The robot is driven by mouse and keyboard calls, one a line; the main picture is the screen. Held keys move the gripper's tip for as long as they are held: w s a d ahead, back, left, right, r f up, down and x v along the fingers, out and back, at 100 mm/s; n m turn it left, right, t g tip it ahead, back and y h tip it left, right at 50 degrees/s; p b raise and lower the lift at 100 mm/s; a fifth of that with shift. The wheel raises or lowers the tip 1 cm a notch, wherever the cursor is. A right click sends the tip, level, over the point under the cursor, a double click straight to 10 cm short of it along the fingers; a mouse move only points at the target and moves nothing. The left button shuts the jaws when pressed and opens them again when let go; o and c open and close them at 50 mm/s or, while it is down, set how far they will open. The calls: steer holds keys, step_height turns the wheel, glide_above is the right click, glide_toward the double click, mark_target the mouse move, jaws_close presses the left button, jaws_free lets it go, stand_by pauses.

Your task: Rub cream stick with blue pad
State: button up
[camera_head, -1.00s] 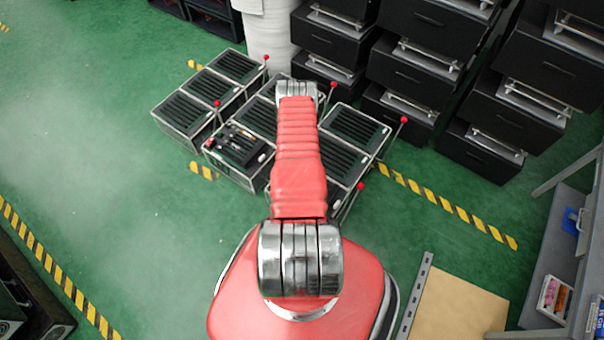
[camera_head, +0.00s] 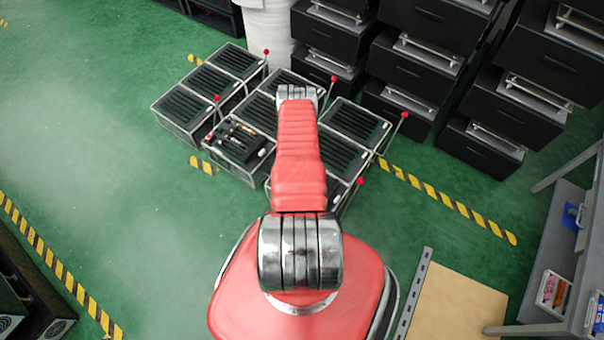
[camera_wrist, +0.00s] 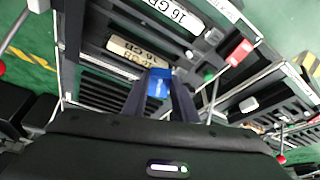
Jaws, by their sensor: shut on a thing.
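In the wrist view my gripper (camera_wrist: 160,84) is shut on a small blue pad (camera_wrist: 158,76), held between its two dark fingers. A cream stick (camera_wrist: 138,50) with a "16 GB" label lies in a dark fixture just beyond the fingertips. The pad is at the stick's lower right end; I cannot tell whether they touch. A second, whiter stick (camera_wrist: 172,12) with a similar label lies farther up. In the head view my red arm hides the gripper, the pad and the cream stick.
Several dark slatted boxes (camera_head: 210,91) with red-knobbed levers (camera_head: 217,98) stand around the arm's far end. A red block (camera_wrist: 238,52) is right of the fingers. Black drawer units (camera_head: 430,55) stand behind. Green floor is free at left.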

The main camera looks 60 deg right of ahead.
steer(key=shift+f, duration=1)
stand_by(0.5)
steer(key=shift+s, duration=0.1)
steer(key=shift+s+a+r, duration=0.1)
steer(key=shift+s+a, duration=0.05)
steer(key=shift+s, duration=0.85)
steer(key=shift+s+a, duration=0.15)
steer(key=shift+s, duration=0.8)
steer(key=shift+s, duration=0.1)
steer(key=shift+s+a, duration=0.15)
steer(key=shift+s, duration=0.6)
steer(key=shift+s+a, duration=0.15)
steer(key=shift+s, duration=0.6)
steer(key=shift+s+a+f, duration=0.2)
steer(key=shift+s+f, duration=0.05)
steer(key=shift+s, duration=0.25)
steer(key=shift+r, duration=0.1)
